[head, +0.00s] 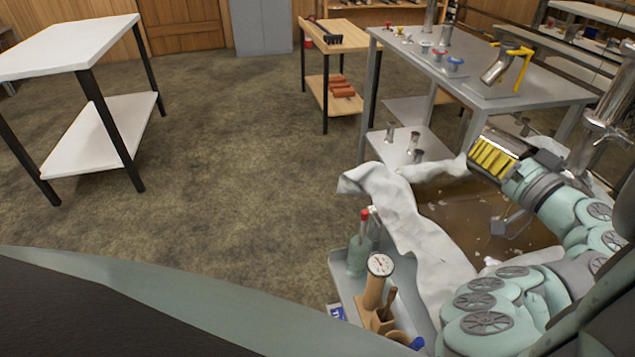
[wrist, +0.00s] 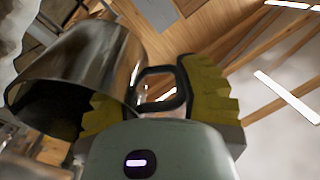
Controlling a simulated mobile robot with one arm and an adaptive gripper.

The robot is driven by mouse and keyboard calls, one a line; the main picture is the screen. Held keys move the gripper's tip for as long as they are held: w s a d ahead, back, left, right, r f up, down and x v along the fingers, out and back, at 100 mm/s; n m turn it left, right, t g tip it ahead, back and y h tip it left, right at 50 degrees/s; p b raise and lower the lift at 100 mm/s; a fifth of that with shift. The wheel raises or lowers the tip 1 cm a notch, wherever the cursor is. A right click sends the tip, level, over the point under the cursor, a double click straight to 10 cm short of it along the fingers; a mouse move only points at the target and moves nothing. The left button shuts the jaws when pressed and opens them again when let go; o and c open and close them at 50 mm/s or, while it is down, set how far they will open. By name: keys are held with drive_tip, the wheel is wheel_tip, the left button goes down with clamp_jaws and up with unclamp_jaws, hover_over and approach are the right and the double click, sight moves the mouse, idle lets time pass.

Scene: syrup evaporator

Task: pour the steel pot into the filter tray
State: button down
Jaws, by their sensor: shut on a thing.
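The steel pot (wrist: 88,62) is shiny and tipped on its side in the wrist view, its dark mouth facing lower left. Its dark loop handle (wrist: 160,86) lies between the yellow ribbed fingers of my gripper (wrist: 160,98), which is shut on it. In the head view my gripper (head: 495,157) is above the far right part of the filter tray (head: 455,212), and the pot is mostly hidden by the fingers. White cloth (head: 405,215) drapes over the tray's left side, and brown liquid or a wet brown surface shows inside. I cannot see a stream from the pot.
A grey caddy (head: 345,285) with a dial thermometer (head: 380,264) and a bottle stands at the tray's near left. A steel table (head: 480,75) with valves and a steel jug (head: 497,68) stands behind. A white table (head: 65,48) is far left, with clear floor between.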

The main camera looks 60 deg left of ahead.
drive_tip(key=shift+s+d+r+y+b, duration=0.15)
drive_tip(key=shift+d+y+b, duration=0.65)
drive_tip(key=shift+b, duration=1.45)
